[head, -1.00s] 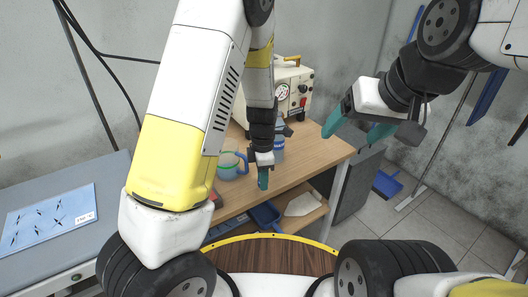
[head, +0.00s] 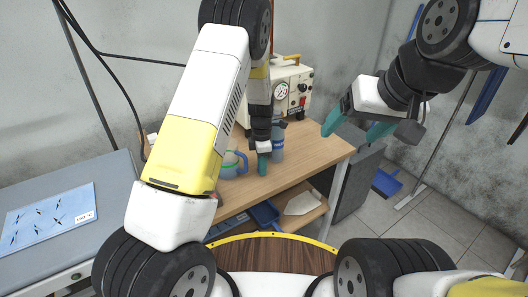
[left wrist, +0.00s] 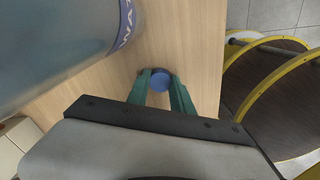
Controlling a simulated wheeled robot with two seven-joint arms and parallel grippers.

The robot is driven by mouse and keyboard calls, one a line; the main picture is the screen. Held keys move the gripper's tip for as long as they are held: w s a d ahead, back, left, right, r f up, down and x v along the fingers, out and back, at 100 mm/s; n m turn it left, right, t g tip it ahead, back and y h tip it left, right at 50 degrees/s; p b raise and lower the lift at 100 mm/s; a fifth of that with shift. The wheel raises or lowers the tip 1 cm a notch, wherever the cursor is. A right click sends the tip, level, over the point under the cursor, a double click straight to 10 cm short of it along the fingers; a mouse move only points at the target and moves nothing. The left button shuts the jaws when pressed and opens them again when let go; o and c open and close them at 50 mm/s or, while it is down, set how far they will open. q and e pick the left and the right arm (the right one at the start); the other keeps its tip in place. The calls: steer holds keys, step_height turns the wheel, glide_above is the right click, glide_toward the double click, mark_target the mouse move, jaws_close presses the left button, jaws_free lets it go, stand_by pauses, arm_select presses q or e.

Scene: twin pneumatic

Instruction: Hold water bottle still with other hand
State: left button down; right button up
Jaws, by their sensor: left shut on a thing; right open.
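The water bottle (head: 278,148) stands upright on the wooden table, just right of my left gripper. It shows large at the upper left of the left wrist view (left wrist: 65,45), with part of its lettering visible. My left gripper (head: 262,168) points down beside the bottle, apart from its body. In the left wrist view its green fingers (left wrist: 161,88) are shut on a small round blue thing (left wrist: 160,81) that looks like a cap. My right gripper (head: 349,137) is open and empty, in the air to the right of the bottle.
A cream machine with a gauge (head: 294,92) stands behind the bottle. The table's right part (head: 320,150) is clear. A blue bin (head: 264,213) sits on the lower shelf.

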arm_select(q)
steer(key=c, duration=1.1)
jaws_free()
steer(key=shift+f, duration=0.15)
steer(key=s+a+r+m+t+h, duration=0.1)
steer(key=s+r+m, duration=0.1)
steer(key=r, duration=0.8)
steer(key=s+a+r+m+h, duration=0.1)
steer(key=s+a+r+m, duration=0.1)
steer(key=r, duration=0.9)
steer(key=s+a+r+m+t, duration=0.1)
steer(key=s+r+m, duration=0.3)
steer(key=s, duration=0.4)
steer(key=s+a+r+m+t, duration=0.2)
steer(key=s+a+r+m, duration=0.1)
steer(key=s+r+m, duration=0.2)
steer(key=s+a+r+m+t, duration=0.2)
steer(key=s+r+m, duration=0.2)
steer(key=s+m, duration=0.4)
steer(key=shift+s+a+r, duration=0.1)
steer(key=shift+s+a, duration=0.05)
steer(key=shift+s, duration=0.6)
steer(key=shift+s+a+r, duration=0.1)
steer(key=shift+s, duration=0.6)
